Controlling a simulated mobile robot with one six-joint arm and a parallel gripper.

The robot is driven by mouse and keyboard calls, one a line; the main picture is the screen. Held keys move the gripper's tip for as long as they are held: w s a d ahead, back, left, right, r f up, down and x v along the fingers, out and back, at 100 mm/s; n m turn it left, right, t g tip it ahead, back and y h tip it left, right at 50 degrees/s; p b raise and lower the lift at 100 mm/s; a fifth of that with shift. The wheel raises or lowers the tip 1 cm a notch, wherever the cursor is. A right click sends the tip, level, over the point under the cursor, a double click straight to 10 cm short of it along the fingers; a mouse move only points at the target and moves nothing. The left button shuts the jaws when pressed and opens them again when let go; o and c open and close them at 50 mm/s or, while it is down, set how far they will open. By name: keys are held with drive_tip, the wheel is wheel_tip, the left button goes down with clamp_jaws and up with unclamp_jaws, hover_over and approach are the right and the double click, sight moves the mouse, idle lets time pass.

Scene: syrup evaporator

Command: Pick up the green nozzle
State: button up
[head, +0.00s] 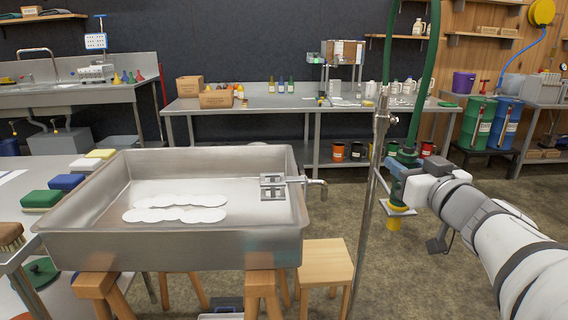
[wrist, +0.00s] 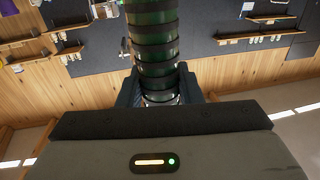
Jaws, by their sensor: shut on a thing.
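The green nozzle (head: 398,194) hangs upright at the end of a green hose (head: 425,80), with a yellow flange and a yellow tip below. My gripper (head: 393,170) is at the right of the head view, shut around the piece just above the flange. In the wrist view, my gripper (wrist: 159,90) has its two dark fingers on either side of a silvery collar under the ribbed green hose (wrist: 153,45). The nozzle's lower end is hidden there by my gripper's body.
A metal stand pole (head: 367,200) rises just left of my gripper. A steel evaporator pan (head: 180,245) with white round pieces stands on wooden legs to the left. A wooden stool (head: 326,262) is beside it. Floor is open behind, before a steel bench (head: 300,102).

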wheel_tip(320, 180, up, 10)
drive_tip(key=p, duration=1.1)
drive_tip(key=shift+r, duration=0.15)
drive_tip(key=shift+a, duration=0.15)
drive_tip(key=shift+w+a+f+b, duration=0.3)
drive_tip(key=shift+w+a+b, duration=1.8)
drive_tip(key=shift+a+b, duration=1.95)
drive_tip(key=shift+w+a+f+b, duration=0.3)
drive_tip(key=shift+w+a+b, duration=1.8)
drive_tip(key=shift+a+b, duration=1.9)
drive_tip(key=shift+w+a+f+b, duration=0.3)
drive_tip(key=shift+w+a+b, duration=1.8)
drive_tip(key=shift+a+b, duration=1.95)
drive_tip(key=shift+f, duration=0.2)
drive_tip(key=shift+f, duration=0.75)
